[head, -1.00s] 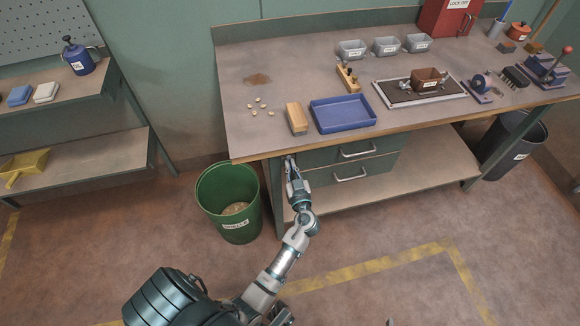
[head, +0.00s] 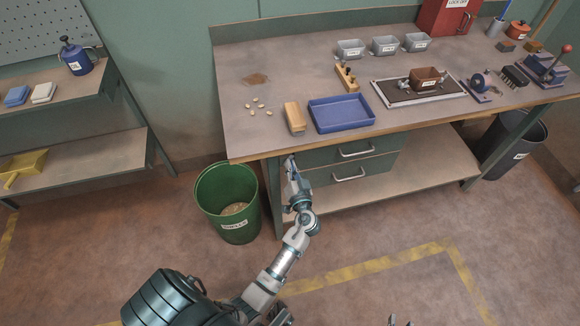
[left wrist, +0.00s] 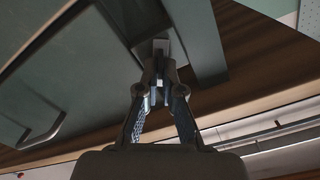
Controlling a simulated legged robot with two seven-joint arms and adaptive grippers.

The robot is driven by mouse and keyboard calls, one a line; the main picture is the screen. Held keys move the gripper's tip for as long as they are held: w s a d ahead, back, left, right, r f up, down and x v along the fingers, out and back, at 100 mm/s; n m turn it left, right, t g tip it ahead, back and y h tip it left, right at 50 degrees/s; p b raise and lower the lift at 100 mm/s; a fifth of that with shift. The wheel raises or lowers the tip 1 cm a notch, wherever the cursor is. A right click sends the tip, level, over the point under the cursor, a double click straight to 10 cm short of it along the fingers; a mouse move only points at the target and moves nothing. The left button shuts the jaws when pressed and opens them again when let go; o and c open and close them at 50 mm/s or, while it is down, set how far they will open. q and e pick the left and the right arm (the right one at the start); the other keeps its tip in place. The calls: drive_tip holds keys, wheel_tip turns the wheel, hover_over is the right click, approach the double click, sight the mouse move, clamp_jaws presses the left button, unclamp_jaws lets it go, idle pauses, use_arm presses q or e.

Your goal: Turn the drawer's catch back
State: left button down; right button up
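The drawer's catch (left wrist: 160,46) is a small grey metal piece at the edge of the green drawer front in the left wrist view. My left gripper (left wrist: 160,68) has its fingertips close together on either side of the catch and looks shut on it. In the head view my left gripper (head: 289,161) is at the left end of the upper drawer (head: 330,156), under the bench top, and hides the catch. Both drawers look shut. Tips of what seems to be my right gripper (head: 400,322) just show at the bottom edge.
The lower drawer (head: 335,176) has a bar handle like the upper one. A green bin (head: 228,200) stands left of the bench leg. A blue tray (head: 341,113) and a wooden block (head: 294,118) are on the bench top (head: 300,70). The floor in front is clear.

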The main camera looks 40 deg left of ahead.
use_arm(q)
drive_tip(key=shift+w+d+f+m+p, duration=0.2)
drive_tip(key=shift+m+p, duration=0.45)
drive_tip(key=shift+m, duration=1.4)
drive_tip(key=shift+s+a+f+m+p, duration=0.25)
drive_tip(key=shift+m+p, duration=0.35)
drive_tip(key=shift+m, duration=1.4)
drive_tip(key=shift+w+d+f+m+p, duration=0.25)
drive_tip(key=shift+m+p, duration=0.4)
drive_tip(key=shift+m, duration=1.4)
use_arm(e)
drive_tip(key=s+d+f+g+h, duration=0.1)
drive_tip(key=s+d+f+g, duration=0.1)
drive_tip(key=s+g, duration=0.2)
drive_tip(key=s+d+f+g+h, duration=0.1)
drive_tip(key=s+g, duration=0.3)
drive_tip(key=s, duration=0.4)
drive_tip(key=shift+s+d+f, duration=0.4)
drive_tip(key=shift+d+f, duration=0.35)
drive_tip(key=shift+f, duration=0.1)
use_arm(q)
drive_tip(key=shift+s+f, duration=0.1)
drive_tip(key=c, duration=1.3)
unclamp_jaws()
drive_tip(key=shift+c, duration=0.2)
drive_tip(key=shift+a, duration=0.1)
drive_tip(key=shift+r, duration=0.2)
